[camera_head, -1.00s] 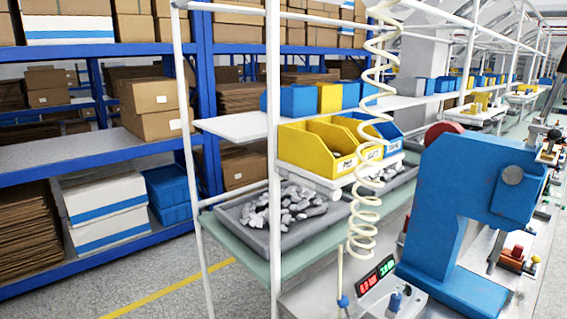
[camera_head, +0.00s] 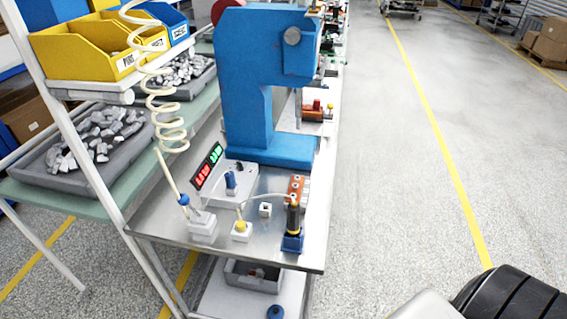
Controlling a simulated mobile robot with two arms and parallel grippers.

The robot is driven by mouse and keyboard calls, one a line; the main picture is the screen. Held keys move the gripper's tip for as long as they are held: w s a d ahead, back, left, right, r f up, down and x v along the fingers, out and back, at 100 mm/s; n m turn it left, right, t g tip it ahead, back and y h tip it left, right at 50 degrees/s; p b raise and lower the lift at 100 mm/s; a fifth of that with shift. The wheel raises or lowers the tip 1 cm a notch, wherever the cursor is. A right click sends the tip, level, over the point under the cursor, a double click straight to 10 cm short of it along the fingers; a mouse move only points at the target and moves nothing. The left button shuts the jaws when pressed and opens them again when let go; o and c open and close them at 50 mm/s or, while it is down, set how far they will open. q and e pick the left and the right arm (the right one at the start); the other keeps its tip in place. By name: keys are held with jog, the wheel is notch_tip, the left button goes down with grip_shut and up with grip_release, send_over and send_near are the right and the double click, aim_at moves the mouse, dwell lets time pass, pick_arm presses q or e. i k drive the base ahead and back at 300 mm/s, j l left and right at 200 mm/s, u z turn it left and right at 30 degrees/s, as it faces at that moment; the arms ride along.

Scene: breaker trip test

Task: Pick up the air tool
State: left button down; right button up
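A coiled cream air hose (camera_head: 168,115) hangs at the left end of the steel bench. Its straight lower end runs to a blue-tipped fitting (camera_head: 184,200) at a small white block. A dark upright tool with a yellow band (camera_head: 293,218) stands in a blue holder (camera_head: 292,243) near the bench's front right corner. I cannot tell for certain which of these is the air tool. Neither gripper shows. A white and black ribbed part at the lower right looks like part of my own arm.
A blue press (camera_head: 250,95) stands on the steel bench (camera_head: 265,259) behind a box with a red and green display (camera_head: 207,166). Yellow bins (camera_head: 85,52) and grey trays of metal parts stand left. A white post (camera_head: 75,130) rises there.

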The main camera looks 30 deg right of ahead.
aim_at(293, 210)
jog(key=z, duration=1.05)
